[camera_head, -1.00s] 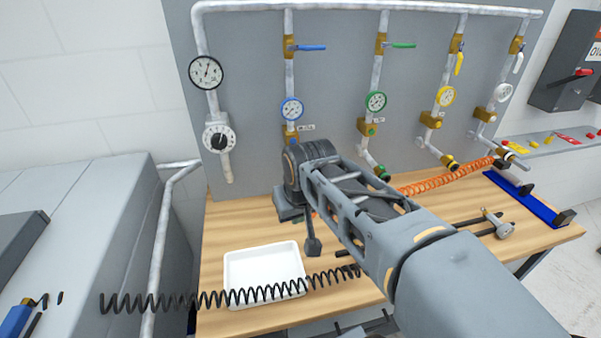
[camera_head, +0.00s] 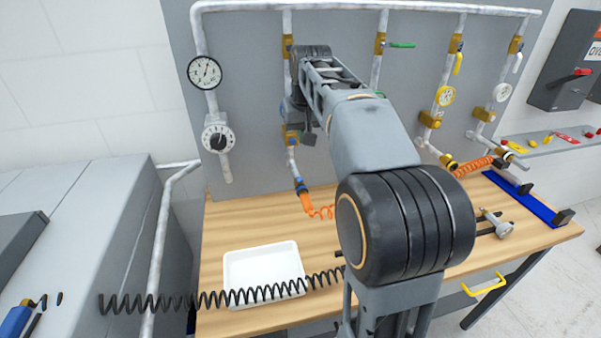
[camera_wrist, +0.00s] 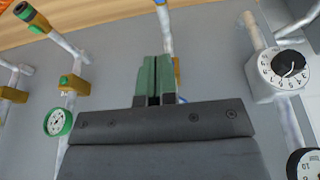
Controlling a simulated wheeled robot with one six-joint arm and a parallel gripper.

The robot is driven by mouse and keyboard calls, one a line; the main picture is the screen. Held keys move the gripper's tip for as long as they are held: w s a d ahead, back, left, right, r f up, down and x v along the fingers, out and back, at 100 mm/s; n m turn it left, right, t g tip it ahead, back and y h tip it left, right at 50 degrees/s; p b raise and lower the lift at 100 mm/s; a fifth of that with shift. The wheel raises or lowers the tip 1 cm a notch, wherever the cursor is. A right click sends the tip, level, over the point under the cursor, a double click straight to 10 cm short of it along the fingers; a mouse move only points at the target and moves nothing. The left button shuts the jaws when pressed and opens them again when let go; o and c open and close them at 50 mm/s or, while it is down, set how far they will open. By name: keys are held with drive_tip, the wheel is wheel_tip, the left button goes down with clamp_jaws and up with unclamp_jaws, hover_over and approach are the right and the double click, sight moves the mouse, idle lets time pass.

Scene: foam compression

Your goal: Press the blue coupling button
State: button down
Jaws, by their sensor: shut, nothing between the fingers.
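The blue coupling (camera_head: 300,187) is at the lower end of the second pipe from the left in the head view, with an orange hose end (camera_head: 307,202) below it. Its button is too small to make out. In the wrist view, the coupling appears only as a sliver at the top edge. My gripper (camera_wrist: 154,78) shows green fingers shut together with nothing between them. It is in front of the panel, by the blue line's brass block (camera_head: 291,136), above the coupling and apart from it.
A white tray (camera_head: 228,283) and black coiled hose (camera_head: 210,299) are at the front of the wooden bench (camera_head: 225,225). The green coupling is hidden behind my arm. Yellow (camera_head: 449,161) and white lines stand to the right. A dial regulator (camera_head: 218,138) is at left.

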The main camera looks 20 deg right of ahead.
approach(300, 178)
drive_tip(key=x, duration=0.5)
drive_tip(key=shift+w+p, duration=0.35)
drive_tip(key=shift+p, duration=0.05)
drive_tip(key=shift+f, duration=1.05)
